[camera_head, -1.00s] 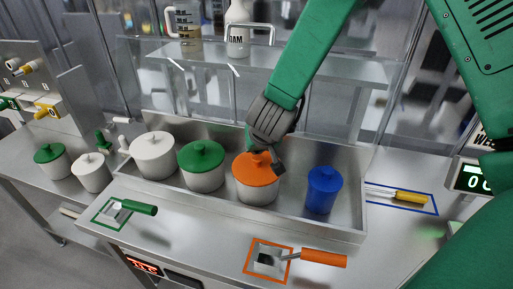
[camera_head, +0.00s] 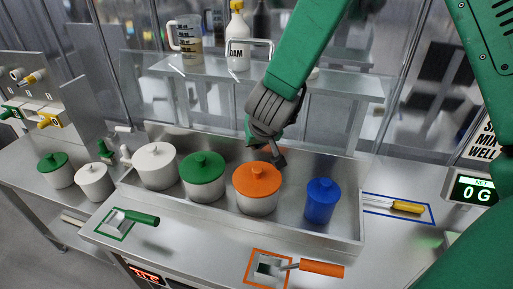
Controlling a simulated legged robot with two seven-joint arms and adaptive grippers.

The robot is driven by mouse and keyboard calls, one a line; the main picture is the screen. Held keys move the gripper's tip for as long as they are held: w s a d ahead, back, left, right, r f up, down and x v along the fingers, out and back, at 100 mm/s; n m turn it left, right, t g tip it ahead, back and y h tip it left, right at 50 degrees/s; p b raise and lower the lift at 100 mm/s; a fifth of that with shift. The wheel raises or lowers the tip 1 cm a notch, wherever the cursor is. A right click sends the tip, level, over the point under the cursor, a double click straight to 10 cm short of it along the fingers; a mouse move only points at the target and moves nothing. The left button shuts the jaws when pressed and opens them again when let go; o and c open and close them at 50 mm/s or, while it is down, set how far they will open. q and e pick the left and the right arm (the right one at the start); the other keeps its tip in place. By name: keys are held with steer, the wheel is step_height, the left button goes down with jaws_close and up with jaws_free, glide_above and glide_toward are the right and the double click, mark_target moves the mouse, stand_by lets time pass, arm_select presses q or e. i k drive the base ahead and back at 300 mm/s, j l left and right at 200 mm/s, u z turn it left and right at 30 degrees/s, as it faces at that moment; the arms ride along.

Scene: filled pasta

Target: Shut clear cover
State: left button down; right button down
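A clear cover appears to stand raised behind the metal tray (camera_head: 345,222). My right gripper (camera_head: 264,147) hangs just above and behind the orange-lidded pot (camera_head: 257,190), in front of where the panel seems to be, well below the handle. It holds nothing that I can see. Its finger gap is unclear at this angle. My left gripper is out of view.
In the tray stand a white pot (camera_head: 156,168), a green-lidded pot (camera_head: 203,178) and a blue pot (camera_head: 321,202). Orange (camera_head: 320,268), green (camera_head: 140,217) and yellow (camera_head: 406,207) handled tools lie on outlined spots. A scale (camera_head: 475,192) stands right. A bottle (camera_head: 238,40) and jug (camera_head: 186,40) stand behind.

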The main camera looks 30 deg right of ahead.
mark_target(270, 43)
steer(key=k+j, duration=0.25)
steer(key=k, duration=0.2)
steer(key=k+j, duration=0.3)
steer(key=k, duration=0.2)
